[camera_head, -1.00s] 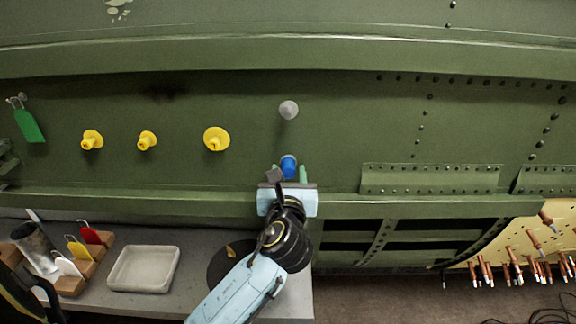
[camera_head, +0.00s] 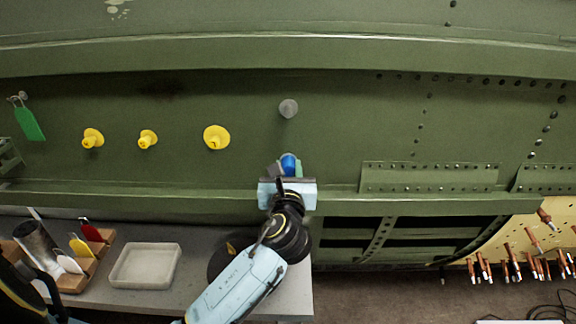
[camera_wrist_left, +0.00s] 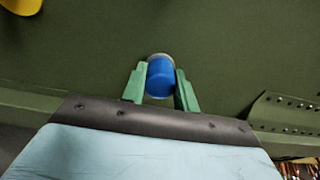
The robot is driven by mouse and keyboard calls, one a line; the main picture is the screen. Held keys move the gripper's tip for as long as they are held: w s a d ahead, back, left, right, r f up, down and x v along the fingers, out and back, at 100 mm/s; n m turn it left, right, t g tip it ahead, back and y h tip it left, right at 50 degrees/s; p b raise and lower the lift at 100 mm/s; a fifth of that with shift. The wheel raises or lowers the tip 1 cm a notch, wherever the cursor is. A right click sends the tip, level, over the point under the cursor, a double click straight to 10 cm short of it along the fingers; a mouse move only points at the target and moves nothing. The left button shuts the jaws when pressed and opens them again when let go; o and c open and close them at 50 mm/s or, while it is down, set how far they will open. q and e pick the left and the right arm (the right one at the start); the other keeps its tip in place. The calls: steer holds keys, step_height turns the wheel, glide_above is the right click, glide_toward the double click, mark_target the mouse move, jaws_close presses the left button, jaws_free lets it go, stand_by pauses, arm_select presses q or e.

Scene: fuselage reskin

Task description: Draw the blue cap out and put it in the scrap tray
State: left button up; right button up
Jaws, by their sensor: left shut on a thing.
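The blue cap (camera_head: 289,164) is on the green fuselage panel, below a grey round plug. In the left wrist view the cap (camera_wrist_left: 161,80) sits between the two green fingers of my left gripper (camera_wrist_left: 160,88), which are shut on it. A pale grey ring shows at the cap's far end, by the panel. In the head view my left gripper (camera_head: 288,170) reaches up to the cap from below, and its body hides part of the fingers. The scrap tray is likely the shallow pale tray (camera_head: 146,266) on the bench, which looks empty. My right gripper is not clearly seen.
Yellow plugs (camera_head: 216,138) and a grey plug (camera_head: 288,108) stick out of the panel. A green tag (camera_head: 29,124) hangs at the left. A wooden rack (camera_head: 78,276) with coloured tags stands left of the tray. A green ledge (camera_head: 130,203) runs between panel and bench.

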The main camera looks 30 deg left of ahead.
mark_target(288, 172)
arm_select(q)
steer(key=shift+s+d, duration=0.1)
steer(key=shift+s, duration=0.15)
steer(key=shift+s+d+p, duration=0.2)
steer(key=shift+s+p, duration=0.05)
steer(key=shift+p, duration=0.05)
steer(key=shift+p+v, duration=0.6)
steer(key=shift+v, duration=0.55)
steer(key=shift+s, duration=0.1)
steer(key=shift+p+v, duration=0.45)
steer(key=shift+v, duration=1)
steer(key=shift+f, duration=0.1)
